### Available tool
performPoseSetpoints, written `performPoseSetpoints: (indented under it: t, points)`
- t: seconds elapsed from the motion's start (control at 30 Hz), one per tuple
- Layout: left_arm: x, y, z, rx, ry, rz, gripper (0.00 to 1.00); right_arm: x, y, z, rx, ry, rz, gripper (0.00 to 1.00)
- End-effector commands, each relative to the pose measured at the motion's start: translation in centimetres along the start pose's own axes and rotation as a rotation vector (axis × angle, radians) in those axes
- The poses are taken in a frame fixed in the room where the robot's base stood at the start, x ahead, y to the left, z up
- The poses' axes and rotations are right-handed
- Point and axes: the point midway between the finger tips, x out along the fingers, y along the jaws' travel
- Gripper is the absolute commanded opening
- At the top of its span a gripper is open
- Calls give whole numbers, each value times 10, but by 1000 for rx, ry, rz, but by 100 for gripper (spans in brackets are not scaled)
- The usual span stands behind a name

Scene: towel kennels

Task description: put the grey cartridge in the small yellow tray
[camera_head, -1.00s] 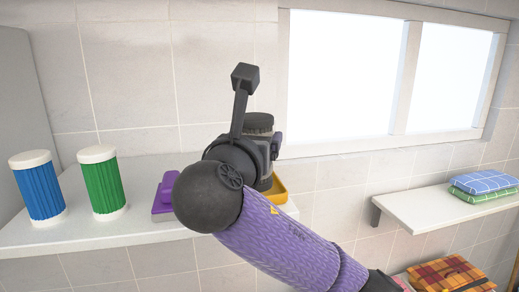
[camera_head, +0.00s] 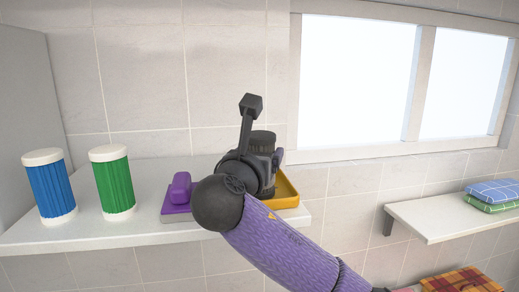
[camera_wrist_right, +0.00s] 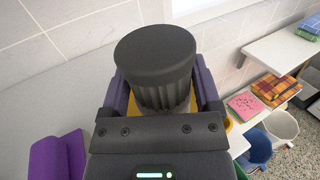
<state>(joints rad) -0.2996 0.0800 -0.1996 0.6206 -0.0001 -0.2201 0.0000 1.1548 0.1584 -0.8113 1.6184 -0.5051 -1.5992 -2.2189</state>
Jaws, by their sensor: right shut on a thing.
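The grey cartridge (camera_head: 262,140) is a dark cylinder with a ribbed side and a flat top. It stands upright between the fingers of my right gripper (camera_head: 264,168), which is shut on it. In the right wrist view the cartridge (camera_wrist_right: 156,62) sits between both fingers of the gripper (camera_wrist_right: 163,92). The small yellow tray (camera_head: 287,198) lies on the shelf just under and around the gripper; a strip of it shows in the wrist view (camera_wrist_right: 193,104). The cartridge's lower end is hidden, so I cannot tell whether it touches the tray floor. My left gripper is not in view.
A purple block-like object (camera_head: 180,192) is on the shelf (camera_head: 130,231) just left of the tray. A green cylinder (camera_head: 113,182) and a blue cylinder (camera_head: 49,186) stand farther left. A lower shelf (camera_head: 425,216) with folded towels (camera_head: 492,195) is at the right.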

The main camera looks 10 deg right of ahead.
Motion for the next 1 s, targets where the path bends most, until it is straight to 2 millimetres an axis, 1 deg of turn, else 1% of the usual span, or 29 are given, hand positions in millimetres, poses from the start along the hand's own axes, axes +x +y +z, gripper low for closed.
performPoseSetpoints:
  t: [0.17, 0.2, 0.27, 0.3, 0.47, 0.57, 0.67, 0.8, 0.9, 1.0]
  points:
    - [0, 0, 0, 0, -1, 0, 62, 0, 0, 0, 0, -1, 0, 16]
    - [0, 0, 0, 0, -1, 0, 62, 0, 0, 0, 0, 0, 0, 84]
    - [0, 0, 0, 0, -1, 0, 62, 0, 0, 0, 0, 0, 0, 97]
    - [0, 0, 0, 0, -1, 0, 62, 0, 0, 0, 0, 0, 0, 100]
    - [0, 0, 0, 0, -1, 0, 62, 0, 0, 0, 0, 0, 0, 100]
    - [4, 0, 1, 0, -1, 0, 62, -6, 1, -1, 1, -1, 2, 100]
    - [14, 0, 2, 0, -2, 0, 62, -28, 1, -4, 4, -2, 6, 100]
    - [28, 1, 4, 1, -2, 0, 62, -65, 1, -4, 4, -3, 5, 100]
    - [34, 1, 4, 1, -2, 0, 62, -85, 1, -2, 3, -3, 4, 100]
    - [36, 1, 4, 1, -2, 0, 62, -96, 1, -1, 1, -1, 2, 100]
